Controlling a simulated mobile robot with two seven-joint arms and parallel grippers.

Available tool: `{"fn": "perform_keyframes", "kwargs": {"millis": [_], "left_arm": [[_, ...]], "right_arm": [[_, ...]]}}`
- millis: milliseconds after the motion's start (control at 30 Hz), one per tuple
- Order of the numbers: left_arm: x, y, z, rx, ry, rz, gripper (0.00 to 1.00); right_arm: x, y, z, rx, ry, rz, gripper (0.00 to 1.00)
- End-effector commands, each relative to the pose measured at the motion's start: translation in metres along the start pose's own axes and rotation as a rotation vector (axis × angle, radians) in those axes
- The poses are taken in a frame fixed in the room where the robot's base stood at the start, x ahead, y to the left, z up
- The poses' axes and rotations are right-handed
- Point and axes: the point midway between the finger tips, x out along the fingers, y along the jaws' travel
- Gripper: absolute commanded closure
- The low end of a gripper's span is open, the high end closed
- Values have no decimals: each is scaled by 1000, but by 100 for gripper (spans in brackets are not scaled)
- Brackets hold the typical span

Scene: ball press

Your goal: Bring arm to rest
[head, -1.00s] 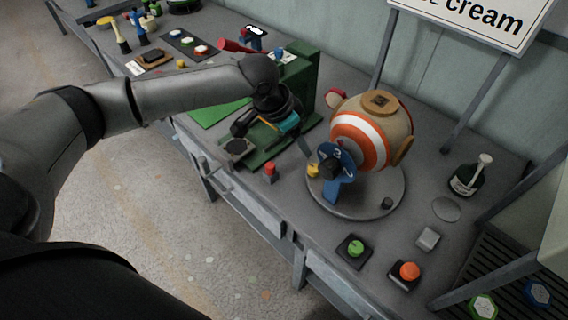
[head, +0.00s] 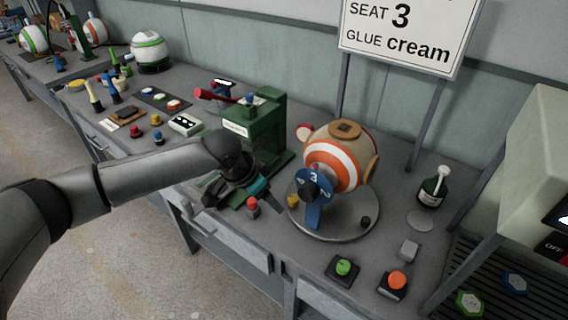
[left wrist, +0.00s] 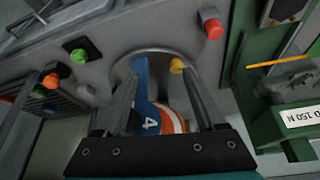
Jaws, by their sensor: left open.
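My left gripper (head: 272,203) reaches in from the left and hangs in front of the green press (head: 264,130), with its teal band showing. It is open, and nothing shows held in it. In the left wrist view its two fingers (left wrist: 163,72) stand apart, with the blue numbered part (left wrist: 143,85) and the striped ball (left wrist: 172,122) seen between and beyond them. The orange-and-white striped ball (head: 343,165) sits on a round grey stand (head: 351,224), with the blue numbered part (head: 312,207) in front. My right gripper is not in view.
A red button (head: 252,204) stands beside my gripper. Green (head: 343,267) and orange (head: 397,280) buttons are at the front right. A dark bottle (head: 432,189) stands at the back right. A sign (head: 402,30) rises behind. Floor is open at the lower left.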

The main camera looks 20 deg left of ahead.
Motion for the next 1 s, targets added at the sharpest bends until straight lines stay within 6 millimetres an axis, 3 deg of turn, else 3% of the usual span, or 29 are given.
{"fn": "perform_keyframes", "kwargs": {"millis": [133,233,500,700,833,1000], "left_arm": [[1,3,0,4,-1,4,29],[6,19,3,25,0,23,29],[22,113,23,120,35,112,29],[16,161,42,105,77,133,29],[8,175,59,51,91,116,29],[-6,177,93,-60,74,59,29]], "right_arm": [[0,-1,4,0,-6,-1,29],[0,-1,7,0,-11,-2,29],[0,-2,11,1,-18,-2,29],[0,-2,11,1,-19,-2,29],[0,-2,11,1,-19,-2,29],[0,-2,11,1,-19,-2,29]]}}
